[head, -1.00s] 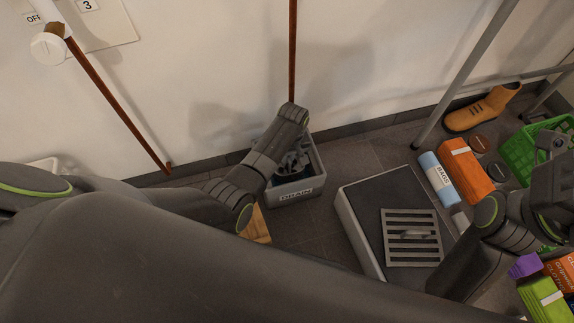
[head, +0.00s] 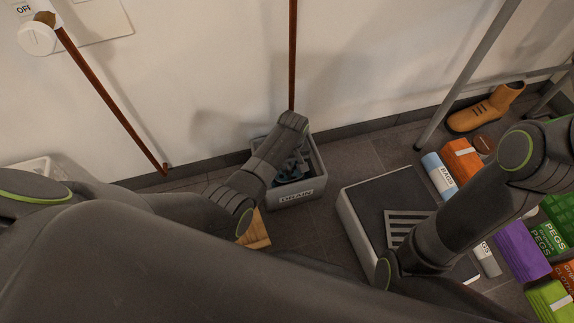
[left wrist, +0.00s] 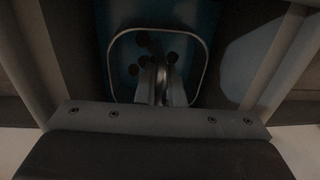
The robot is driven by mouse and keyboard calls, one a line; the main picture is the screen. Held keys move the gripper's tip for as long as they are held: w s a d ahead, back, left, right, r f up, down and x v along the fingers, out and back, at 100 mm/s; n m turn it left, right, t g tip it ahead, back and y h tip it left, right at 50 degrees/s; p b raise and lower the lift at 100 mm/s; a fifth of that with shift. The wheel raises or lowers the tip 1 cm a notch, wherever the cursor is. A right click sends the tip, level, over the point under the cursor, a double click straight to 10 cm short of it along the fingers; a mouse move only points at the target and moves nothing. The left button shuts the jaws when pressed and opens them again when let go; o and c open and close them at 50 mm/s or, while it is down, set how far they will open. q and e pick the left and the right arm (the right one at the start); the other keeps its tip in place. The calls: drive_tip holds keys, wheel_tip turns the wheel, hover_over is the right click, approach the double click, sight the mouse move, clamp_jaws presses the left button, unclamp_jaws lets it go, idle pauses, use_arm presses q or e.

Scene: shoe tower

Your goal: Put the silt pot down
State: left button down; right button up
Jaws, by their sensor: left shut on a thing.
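My left gripper (head: 292,168) reaches down into the grey tub labelled DRAIN (head: 292,194). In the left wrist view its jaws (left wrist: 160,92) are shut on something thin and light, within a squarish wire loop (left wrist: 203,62). Behind the loop is a dark blue surface with several dark holes (left wrist: 125,40), which looks like the silt pot. In the head view only a little of the blue shows beside my gripper. I cannot tell whether the pot touches the tub floor. My right arm crosses the right side of the head view; its gripper is out of view.
A raised block (head: 352,215) with a slotted metal grate (head: 400,226) stands right of the tub, partly under my right arm. A blue BAGS roll (head: 438,175), an orange box (head: 462,158) and a tan boot (head: 488,108) lie further right. Two brown poles lean against the wall.

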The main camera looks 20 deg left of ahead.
use_arm(q)
drive_tip(key=shift+f, duration=0.1)
drive_tip(key=c, duration=1.9)
unclamp_jaws()
drive_tip(key=shift+c, duration=0.2)
drive_tip(key=o, duration=0.4)
